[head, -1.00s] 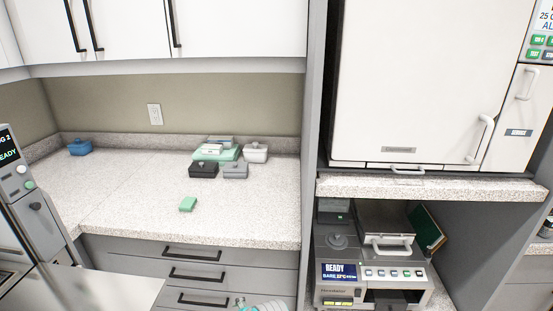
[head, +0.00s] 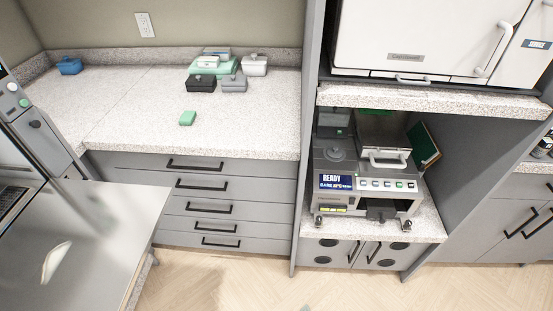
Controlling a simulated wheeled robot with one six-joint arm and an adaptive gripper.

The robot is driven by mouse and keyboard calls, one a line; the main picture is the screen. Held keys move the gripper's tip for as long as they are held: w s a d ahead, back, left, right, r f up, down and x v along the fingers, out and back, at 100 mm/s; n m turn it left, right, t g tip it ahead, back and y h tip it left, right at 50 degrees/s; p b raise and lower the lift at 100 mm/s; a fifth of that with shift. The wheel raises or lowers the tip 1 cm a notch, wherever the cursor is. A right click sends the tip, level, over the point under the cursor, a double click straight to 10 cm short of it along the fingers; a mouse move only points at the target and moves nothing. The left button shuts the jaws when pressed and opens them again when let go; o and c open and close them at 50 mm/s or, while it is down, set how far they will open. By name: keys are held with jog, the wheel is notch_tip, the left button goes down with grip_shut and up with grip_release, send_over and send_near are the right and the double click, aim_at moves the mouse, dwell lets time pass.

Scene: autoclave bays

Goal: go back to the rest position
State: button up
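My gripper is not in view in the head view. Only a tiny teal sliver shows at the bottom edge, and I cannot tell what it is. The rest position itself has no visible mark. A small green block (head: 187,118) lies alone near the front of the speckled counter (head: 130,115). Behind it stand a black box (head: 201,83), a grey box (head: 234,84), a white box (head: 254,65) and a green stack (head: 215,68). A blue box (head: 69,66) sits at the far left.
A grey bench-top machine (head: 345,170) showing READY stands in the lower bay at right. A large white autoclave (head: 420,35) is above it. A metal table (head: 95,235) fills the lower left. Drawers (head: 200,190) front the counter. The wood floor (head: 250,280) is clear.

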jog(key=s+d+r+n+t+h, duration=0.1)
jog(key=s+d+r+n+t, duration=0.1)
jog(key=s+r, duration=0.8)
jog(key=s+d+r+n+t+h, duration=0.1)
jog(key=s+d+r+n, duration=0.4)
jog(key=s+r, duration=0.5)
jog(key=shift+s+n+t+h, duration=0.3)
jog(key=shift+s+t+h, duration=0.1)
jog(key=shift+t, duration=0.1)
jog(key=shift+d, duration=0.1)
